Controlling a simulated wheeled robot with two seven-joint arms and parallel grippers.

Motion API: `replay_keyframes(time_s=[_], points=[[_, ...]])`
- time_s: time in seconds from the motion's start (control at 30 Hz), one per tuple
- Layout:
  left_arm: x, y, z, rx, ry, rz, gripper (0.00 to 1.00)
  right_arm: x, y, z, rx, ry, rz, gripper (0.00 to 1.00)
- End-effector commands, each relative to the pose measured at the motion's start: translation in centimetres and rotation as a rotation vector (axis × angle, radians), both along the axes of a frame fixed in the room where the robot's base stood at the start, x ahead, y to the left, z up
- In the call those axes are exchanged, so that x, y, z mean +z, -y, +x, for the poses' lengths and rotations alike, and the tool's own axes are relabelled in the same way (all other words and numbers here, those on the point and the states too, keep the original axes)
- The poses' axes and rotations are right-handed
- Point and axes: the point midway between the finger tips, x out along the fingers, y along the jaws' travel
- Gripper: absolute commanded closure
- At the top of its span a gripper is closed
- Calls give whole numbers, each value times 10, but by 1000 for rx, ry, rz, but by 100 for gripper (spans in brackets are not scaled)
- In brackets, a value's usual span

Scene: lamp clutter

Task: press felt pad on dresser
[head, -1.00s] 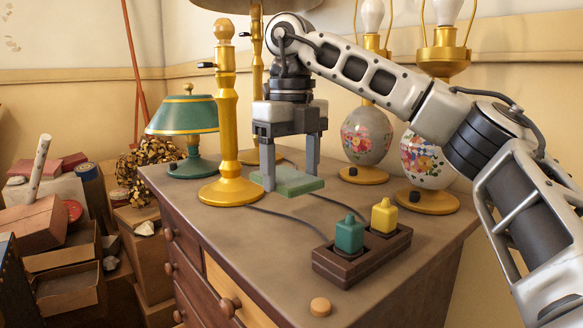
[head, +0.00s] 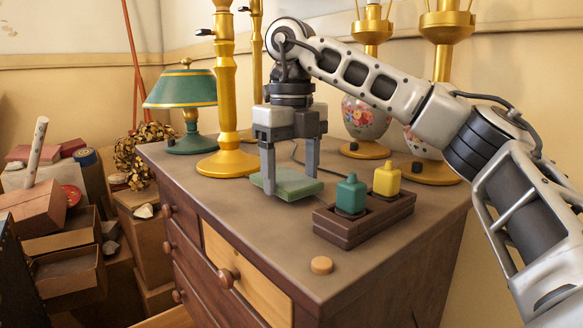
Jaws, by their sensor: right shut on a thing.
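The green square felt pad (head: 293,187) is between the fingers of my right gripper (head: 291,180) in the head view. The right gripper points down and is shut on the pad. The pad lies flat, at or just above the top of the brown dresser (head: 232,210); I cannot tell whether it touches. It is beside the base of a tall brass lamp (head: 228,164) and behind a dark wooden holder (head: 365,215). My left gripper is not in view.
The holder carries a teal bottle-shaped piece (head: 350,194) and a yellow one (head: 387,178). A small round wooden disc (head: 321,265) lies near the front edge. A green-shaded lamp (head: 185,105) and flowered lamps (head: 366,118) stand behind. Boxes (head: 70,270) crowd the left floor.

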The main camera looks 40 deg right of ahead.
Motion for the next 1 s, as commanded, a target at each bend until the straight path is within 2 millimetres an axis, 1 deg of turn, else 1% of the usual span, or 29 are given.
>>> replay_keyframes(time_s=[0.47,1.0], points=[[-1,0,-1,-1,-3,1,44,0,0,0,0,0,0,54],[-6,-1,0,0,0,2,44,-7,0,0,0,0,1,54]])
